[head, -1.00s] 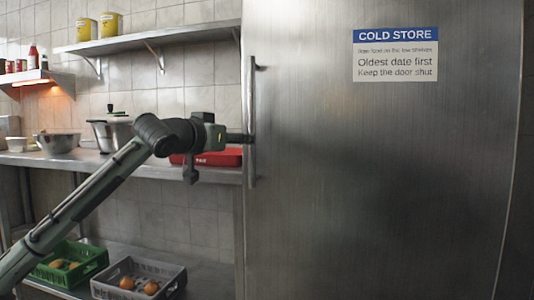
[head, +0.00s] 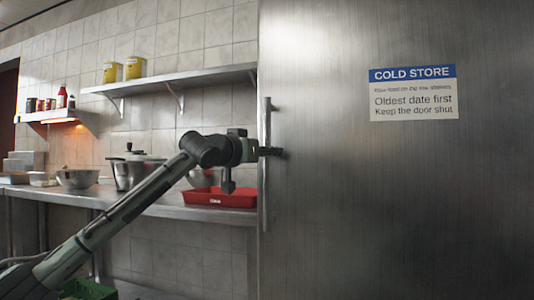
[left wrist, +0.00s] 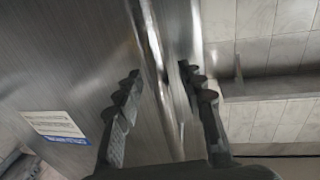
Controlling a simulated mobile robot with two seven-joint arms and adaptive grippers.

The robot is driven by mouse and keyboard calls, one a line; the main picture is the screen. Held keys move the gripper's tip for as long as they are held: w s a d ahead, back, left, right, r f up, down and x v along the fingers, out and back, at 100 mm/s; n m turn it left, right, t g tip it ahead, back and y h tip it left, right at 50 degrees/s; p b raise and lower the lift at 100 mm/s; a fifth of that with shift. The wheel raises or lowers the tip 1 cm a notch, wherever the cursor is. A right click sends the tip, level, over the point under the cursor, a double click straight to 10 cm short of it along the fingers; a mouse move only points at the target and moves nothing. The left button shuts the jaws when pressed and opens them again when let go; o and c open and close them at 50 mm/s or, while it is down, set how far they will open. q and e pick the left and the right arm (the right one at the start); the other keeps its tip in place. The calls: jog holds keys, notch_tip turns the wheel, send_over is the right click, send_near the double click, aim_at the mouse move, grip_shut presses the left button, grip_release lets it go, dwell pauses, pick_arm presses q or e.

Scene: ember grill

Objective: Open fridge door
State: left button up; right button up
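The fridge door (head: 350,200) is a tall brushed-steel panel filling the right half of the head view, with a blue and white "COLD STORE" sign (head: 413,93). It looks shut. Its long upright handle (head: 266,200) runs near the door's left edge. My left gripper (head: 272,151) is at the upper-middle part of the handle. In the left wrist view the handle (left wrist: 155,45) passes between the spread fingers (left wrist: 160,95), with gaps visible beside it. Whether a finger touches it I cannot tell. My right gripper is not in view.
Left of the door is a steel counter (head: 180,210) with a red tray (head: 222,198), a pot (head: 128,174) and bowls (head: 78,178). A wall shelf (head: 180,81) holds yellow tins (head: 135,67). A green crate (head: 88,290) is low at the left.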

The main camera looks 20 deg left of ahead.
pick_arm(q)
jog(key=shift+c, duration=0.6)
grip_shut()
